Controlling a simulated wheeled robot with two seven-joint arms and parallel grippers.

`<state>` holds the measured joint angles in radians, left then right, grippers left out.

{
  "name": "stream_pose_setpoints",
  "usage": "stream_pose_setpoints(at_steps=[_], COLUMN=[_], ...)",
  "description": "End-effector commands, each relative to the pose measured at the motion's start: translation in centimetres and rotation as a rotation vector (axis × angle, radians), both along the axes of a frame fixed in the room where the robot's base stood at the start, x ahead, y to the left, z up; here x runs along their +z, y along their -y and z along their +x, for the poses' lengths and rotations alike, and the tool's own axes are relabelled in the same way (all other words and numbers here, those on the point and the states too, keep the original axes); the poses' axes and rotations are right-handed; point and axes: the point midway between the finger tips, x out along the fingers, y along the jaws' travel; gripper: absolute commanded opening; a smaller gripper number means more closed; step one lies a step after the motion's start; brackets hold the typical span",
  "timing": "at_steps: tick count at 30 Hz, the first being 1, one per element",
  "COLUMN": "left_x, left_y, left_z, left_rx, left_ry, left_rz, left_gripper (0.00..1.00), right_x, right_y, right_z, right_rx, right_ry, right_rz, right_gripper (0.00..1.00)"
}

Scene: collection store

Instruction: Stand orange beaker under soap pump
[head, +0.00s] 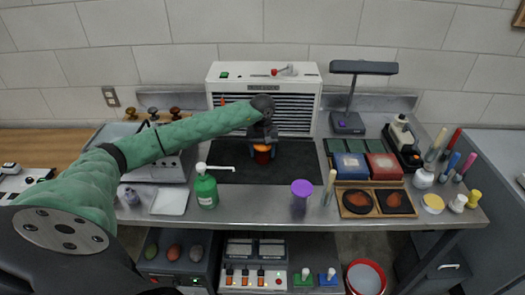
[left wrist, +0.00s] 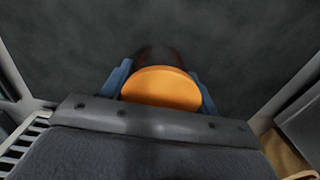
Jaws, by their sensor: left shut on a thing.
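The orange beaker (head: 262,155) is held in my left gripper (head: 262,146) above or on the black mat (head: 290,165), near the front of the white vented unit. In the left wrist view the gripper's blue fingers close on both sides of the orange beaker (left wrist: 160,88), whose round orange top faces the camera. I cannot tell whether its base touches the mat. The soap pump (head: 206,188) is a green bottle with a white pump head and a spout pointing right, standing on the counter left of and nearer than the beaker. My right gripper is not in view.
A purple-topped container (head: 301,196) stands on the counter right of the pump. A white board (head: 170,200) lies left of it. Blue and red boxes (head: 349,165) and a dark lamp (head: 348,121) are at the right. Counter between pump and purple container is free.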

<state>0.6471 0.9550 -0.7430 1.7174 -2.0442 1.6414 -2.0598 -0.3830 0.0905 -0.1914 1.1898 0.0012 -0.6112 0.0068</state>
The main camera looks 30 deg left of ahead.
Motion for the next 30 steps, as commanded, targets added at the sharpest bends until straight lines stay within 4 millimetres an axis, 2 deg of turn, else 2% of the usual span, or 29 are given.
stream_pose_setpoints(at_steps=[8,9,11,12,26,30], left_x=[-0.2,-0.2,-0.2,-0.2,0.1,0.4], left_y=[0.0,0.0,0.0,0.0,0.0,0.0], left_z=[0.0,0.0,0.0,0.0,0.0,0.0], left_rx=[0.000,0.000,0.000,0.000,0.000,0.000], left_ry=[0.000,0.000,0.000,0.000,0.000,0.001], left_rz=[0.000,0.000,0.000,0.000,0.000,0.001], left_gripper=[0.35,0.68,0.79,0.81,0.81,0.81], right_x=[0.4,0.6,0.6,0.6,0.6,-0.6], right_y=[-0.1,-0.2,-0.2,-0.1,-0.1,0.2], right_z=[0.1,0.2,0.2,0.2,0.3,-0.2], right_rx=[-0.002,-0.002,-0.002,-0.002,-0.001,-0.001], right_ry=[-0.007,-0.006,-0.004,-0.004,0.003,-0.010], right_rz=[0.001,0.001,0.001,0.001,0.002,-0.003], right_gripper=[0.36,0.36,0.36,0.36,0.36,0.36])
